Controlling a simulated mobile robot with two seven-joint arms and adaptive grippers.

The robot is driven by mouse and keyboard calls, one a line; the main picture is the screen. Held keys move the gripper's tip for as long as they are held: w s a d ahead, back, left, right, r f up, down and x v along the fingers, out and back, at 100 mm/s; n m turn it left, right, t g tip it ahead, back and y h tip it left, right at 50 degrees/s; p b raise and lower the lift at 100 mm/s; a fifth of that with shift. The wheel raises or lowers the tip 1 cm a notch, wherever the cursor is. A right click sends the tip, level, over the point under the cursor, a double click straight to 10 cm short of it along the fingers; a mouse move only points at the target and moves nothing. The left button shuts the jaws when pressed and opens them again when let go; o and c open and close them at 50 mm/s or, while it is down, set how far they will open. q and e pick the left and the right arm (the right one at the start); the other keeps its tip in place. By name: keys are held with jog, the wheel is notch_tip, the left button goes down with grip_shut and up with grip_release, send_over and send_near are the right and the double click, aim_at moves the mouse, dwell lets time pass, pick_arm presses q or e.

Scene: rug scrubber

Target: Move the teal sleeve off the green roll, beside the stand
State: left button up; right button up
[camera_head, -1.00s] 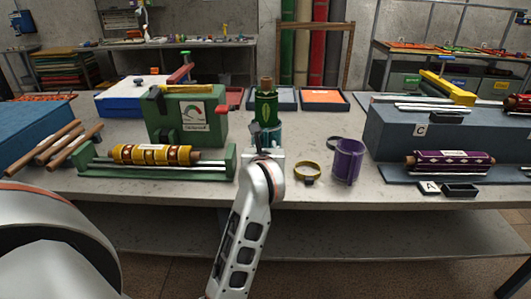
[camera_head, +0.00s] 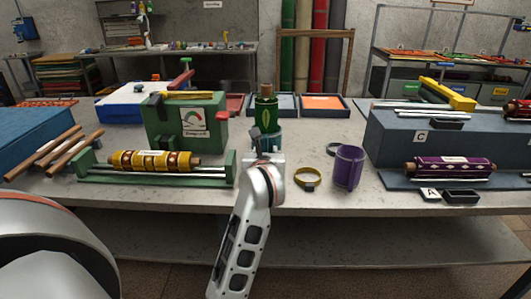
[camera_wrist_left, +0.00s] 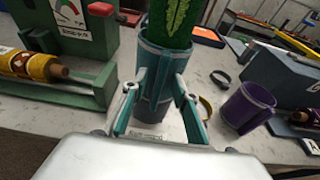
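The green roll (camera_head: 266,112) stands upright near the middle of the table, a green tube with a leaf mark and a brown top end. The teal sleeve (camera_head: 271,137) is around its lower part; both also show in the left wrist view, the roll (camera_wrist_left: 172,22) rising out of the sleeve (camera_wrist_left: 160,62). My left gripper (camera_wrist_left: 158,88) has a finger on each side of the sleeve and appears closed against it. A pale labelled base (camera_wrist_left: 158,132), perhaps the stand, shows below the sleeve, partly hidden by the gripper. My right gripper is not in view.
A yellow ring (camera_head: 307,179) and a purple sleeve (camera_head: 348,167) sit right of the roll. The green machine (camera_head: 188,122) and a rack with a yellow roll (camera_head: 152,161) are on the left. A grey stepped block (camera_head: 425,145) is on the right.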

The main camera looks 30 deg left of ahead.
pick_arm(q)
jog(key=v, duration=0.7)
jog(key=s+a+r+m+t+y, duration=0.2)
jog(key=s+a+m+y, duration=0.25)
jog(key=m+y, duration=0.3)
jog(key=s+d+f+m+t+h, duration=0.1)
jog(key=d+f+m+t+h, duration=0.35)
jog(key=d+m+h, duration=0.55)
jog(key=d+f+m+t+h, duration=0.3)
jog(key=d+f+m+h, duration=0.25)
jog(key=m, duration=0.85)
jog(key=s+d+f+m+g+h, duration=0.1)
jog(key=s+d+f+m+g, duration=0.15)
jog(key=f, duration=0.25)
jog(key=s+d+f+m+g+h, duration=0.1)
jog(key=f+m, duration=0.3)
jog(key=f, duration=0.2)
jog(key=s+d+f+m+g+h, duration=0.1)
jog(key=s+d+f+m+g, duration=0.15)
jog(key=f, duration=0.25)
jog(key=s+a+f+m+g, duration=0.1)
jog(key=s+f+m+g, duration=0.1)
jog(key=s+f, duration=0.3)
jog(key=s+a+f+m+g, duration=0.1)
jog(key=s+f+m+g, duration=0.2)
jog(key=f, duration=0.8)
jog(key=s+m, duration=0.1)
jog(key=s, duration=0.1)
jog(key=shift+s+f+y, duration=0.3)
jog(key=shift+s, duration=0.1)
